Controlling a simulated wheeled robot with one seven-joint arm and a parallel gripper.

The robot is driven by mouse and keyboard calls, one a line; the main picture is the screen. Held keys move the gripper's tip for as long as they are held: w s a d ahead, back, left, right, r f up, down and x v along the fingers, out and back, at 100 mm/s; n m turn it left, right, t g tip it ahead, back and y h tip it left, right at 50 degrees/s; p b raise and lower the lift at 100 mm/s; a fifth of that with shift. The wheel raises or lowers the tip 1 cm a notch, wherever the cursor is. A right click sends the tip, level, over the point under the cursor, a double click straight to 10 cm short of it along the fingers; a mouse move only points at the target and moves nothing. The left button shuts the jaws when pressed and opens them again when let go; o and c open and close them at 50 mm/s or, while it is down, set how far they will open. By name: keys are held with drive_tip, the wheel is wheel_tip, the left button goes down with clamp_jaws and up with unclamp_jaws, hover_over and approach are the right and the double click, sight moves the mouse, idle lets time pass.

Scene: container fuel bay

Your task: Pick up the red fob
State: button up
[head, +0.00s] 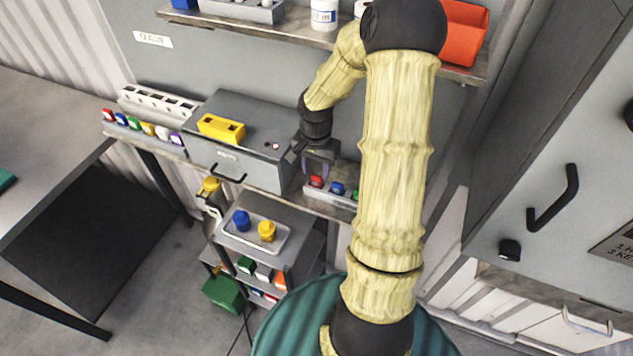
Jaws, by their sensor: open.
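A small red piece (316,181) stands at the left end of a grey tray (333,198) on the shelf ledge, next to a blue piece (337,188) and a green one partly hidden by my arm. My gripper (318,166) is open just above and behind this red piece, pointing down. I cannot tell whether its fingers are around the red piece or only over it. Another red piece (107,115) stands at the left end of a row of coloured pieces at the far left. At this size I cannot tell which red piece is the fob.
A grey box (235,167) with a yellow block (221,128) on top stands close left of my gripper. An upper shelf (300,38) hangs above. Below, a cart tray (230,241) holds a blue and a yellow knob-like piece. A grey cabinet is at right.

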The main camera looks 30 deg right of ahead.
sight(316, 176)
drive_tip(key=shift+w+d+f+p, duration=0.15)
drive_tip(key=shift+f+p, duration=0.35)
drive_tip(key=shift+f, duration=1.45)
drive_tip(key=shift+c, duration=0.2)
drive_tip(key=c, duration=0.7)
